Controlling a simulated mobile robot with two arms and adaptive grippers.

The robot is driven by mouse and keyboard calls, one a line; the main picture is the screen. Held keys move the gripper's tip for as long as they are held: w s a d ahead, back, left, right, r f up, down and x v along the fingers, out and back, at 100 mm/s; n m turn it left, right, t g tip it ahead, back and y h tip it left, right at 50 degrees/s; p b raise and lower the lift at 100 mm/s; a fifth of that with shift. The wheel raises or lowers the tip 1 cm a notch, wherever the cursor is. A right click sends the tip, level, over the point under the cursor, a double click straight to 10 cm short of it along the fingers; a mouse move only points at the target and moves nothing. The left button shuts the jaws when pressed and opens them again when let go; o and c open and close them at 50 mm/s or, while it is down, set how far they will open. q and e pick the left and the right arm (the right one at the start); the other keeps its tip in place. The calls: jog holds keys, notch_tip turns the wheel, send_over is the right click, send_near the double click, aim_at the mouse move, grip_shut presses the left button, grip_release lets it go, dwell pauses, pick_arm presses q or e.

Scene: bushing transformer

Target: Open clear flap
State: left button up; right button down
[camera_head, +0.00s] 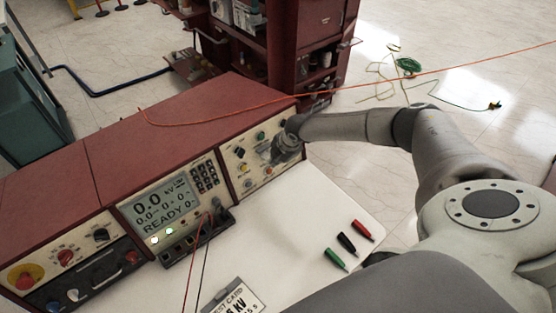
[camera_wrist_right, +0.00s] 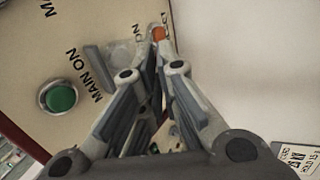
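The control panel (camera_head: 250,160) at the right end of the red console carries several knobs and buttons. My right gripper (camera_head: 287,146) is at its right end, close against the panel face. In the right wrist view its fingers (camera_wrist_right: 160,62) come together at the tips, beside a small orange-red button (camera_wrist_right: 158,34). A pale, see-through piece, seemingly the clear flap (camera_wrist_right: 121,52), shows just left of the fingertips; its outline is faint. I cannot tell whether the fingertips touch it. In the head view my gripper hides this spot. My left gripper is not in view.
A green button (camera_wrist_right: 61,98) marked MAIN ON is left of the fingers. The lit display (camera_head: 160,207) is on the middle panel. Green, black and red plugs (camera_head: 346,243) lie on the white worktop (camera_head: 290,215). An orange cable (camera_head: 400,80) runs behind my right arm.

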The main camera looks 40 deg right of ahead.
jog(key=g+b, duration=0.1)
jog(key=b, duration=0.1)
jog(key=w+r+g+b, duration=0.1)
jog(key=g+b, duration=0.1)
jog(key=shift+r+g, duration=0.25)
jog(key=shift+g, duration=0.05)
jog(key=shift+w+r+g+b, duration=0.15)
jog(key=shift+r+g+b, duration=0.65)
jog(key=shift+b, duration=0.65)
jog(key=shift+f+h, duration=0.1)
jog(key=shift+h, duration=0.2)
jog(key=c, duration=1.7)
grip_release()
jog(key=shift+r, duration=0.2)
jog(key=r, duration=0.7)
jog(key=w+r, duration=0.1)
jog(key=r, duration=0.3)
jog(key=shift+w+r, duration=0.1)
jog(key=shift+r, duration=0.15)
